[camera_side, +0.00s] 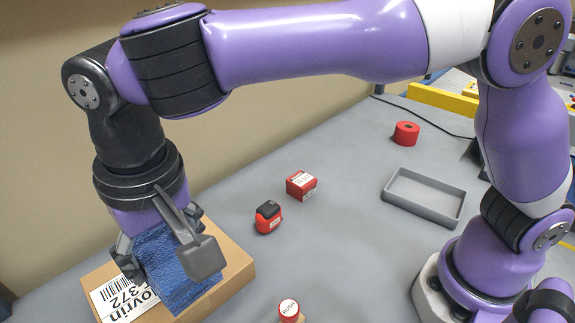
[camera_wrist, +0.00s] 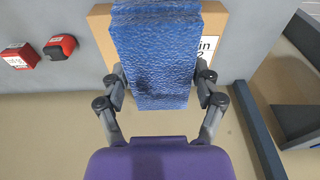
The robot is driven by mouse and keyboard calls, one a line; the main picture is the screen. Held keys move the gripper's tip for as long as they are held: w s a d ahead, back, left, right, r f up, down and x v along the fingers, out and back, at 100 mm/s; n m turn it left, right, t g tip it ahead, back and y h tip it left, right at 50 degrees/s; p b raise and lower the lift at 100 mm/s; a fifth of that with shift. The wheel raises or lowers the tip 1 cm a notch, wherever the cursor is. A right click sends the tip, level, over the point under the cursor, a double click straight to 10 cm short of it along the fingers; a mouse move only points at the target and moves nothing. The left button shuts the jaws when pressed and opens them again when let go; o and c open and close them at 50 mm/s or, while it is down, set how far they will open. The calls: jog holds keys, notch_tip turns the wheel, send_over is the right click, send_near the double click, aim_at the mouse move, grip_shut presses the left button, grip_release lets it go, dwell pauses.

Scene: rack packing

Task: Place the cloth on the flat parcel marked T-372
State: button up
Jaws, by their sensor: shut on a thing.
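The blue cloth (camera_side: 172,268) hangs from my gripper (camera_side: 158,258) over the flat cardboard parcel (camera_side: 232,270) in the side view. The parcel's white label shows a barcode and "372", partly covered by the cloth and a finger. In the wrist view the cloth (camera_wrist: 158,50) lies between the fingers of my gripper (camera_wrist: 162,88), with the parcel (camera_wrist: 100,28) behind it. My gripper is shut on the cloth. I cannot tell whether the cloth's lower end touches the parcel.
A red and black item (camera_side: 268,217), a small red box (camera_side: 301,185) and a red roll (camera_side: 406,133) stand on the grey table. A red-topped item (camera_side: 289,310) is near the front. An empty grey tray (camera_side: 424,197) lies at the right. The table between is clear.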

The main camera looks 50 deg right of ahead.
jog(key=w+d+f, duration=0.1)
jog(key=w, duration=0.1)
jog(key=w+d+f, duration=0.1)
jog(key=w+f, duration=0.1)
jog(key=w, duration=0.1)
jog(key=w+d+f, duration=0.1)
jog(key=w+f, duration=0.1)
jog(key=shift+w+d, duration=0.25)
jog(key=shift+w, duration=0.05)
jog(key=shift+w+f, duration=0.1)
jog(key=shift+f, duration=2)
jog(key=shift+f, duration=0.1)
jog(key=o, duration=1.1)
